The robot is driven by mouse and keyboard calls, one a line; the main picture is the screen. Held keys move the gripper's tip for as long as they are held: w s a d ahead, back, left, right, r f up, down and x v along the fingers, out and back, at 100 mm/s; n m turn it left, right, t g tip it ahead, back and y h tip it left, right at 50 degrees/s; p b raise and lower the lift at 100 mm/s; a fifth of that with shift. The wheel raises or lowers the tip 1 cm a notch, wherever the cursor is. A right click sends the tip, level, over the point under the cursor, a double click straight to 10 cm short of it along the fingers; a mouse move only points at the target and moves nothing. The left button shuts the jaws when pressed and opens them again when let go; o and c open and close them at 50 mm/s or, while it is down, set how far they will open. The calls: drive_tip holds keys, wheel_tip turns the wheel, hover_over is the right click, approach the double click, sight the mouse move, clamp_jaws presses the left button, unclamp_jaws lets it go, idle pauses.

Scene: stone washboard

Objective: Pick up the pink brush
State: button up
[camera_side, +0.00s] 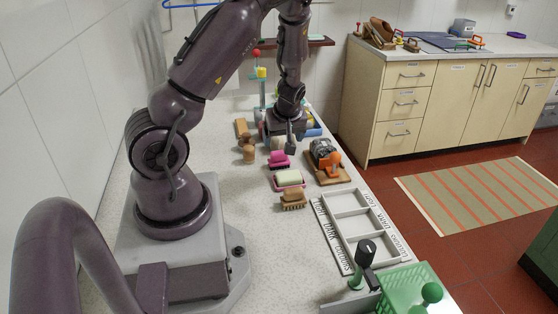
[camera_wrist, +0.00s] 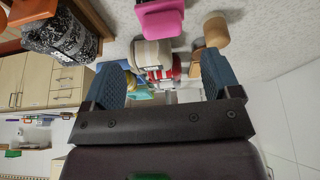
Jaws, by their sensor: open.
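The pink brush (camera_side: 279,159) lies on the speckled stone counter in the side view, between the wooden pieces and a soap dish. It also shows at the top of the wrist view (camera_wrist: 160,18), partly cut off by the frame edge. My gripper (camera_side: 283,143) is low over the counter, just behind the brush in the side view. In the wrist view its two blue fingers (camera_wrist: 162,80) are spread apart. The brush is beyond the fingertips, not between them. A cream-coloured item (camera_wrist: 152,53) shows through the gap between the fingers.
A pink soap dish (camera_side: 289,187) with pale soap and a wooden brush (camera_side: 293,200) stand nearer the camera. A wooden board (camera_side: 327,179) with an orange item lies to the right. A labelled tray (camera_side: 347,211) and green basket (camera_side: 407,285) are in front. Wooden pieces (camera_side: 248,154) stand left.

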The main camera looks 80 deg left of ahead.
sight(279, 152)
drive_tip(key=x, duration=0.7)
drive_tip(key=shift+s+f, duration=0.15)
drive_tip(key=shift+f, duration=0.25)
drive_tip(key=shift+c, duration=0.2)
drive_tip(key=c, duration=0.7)
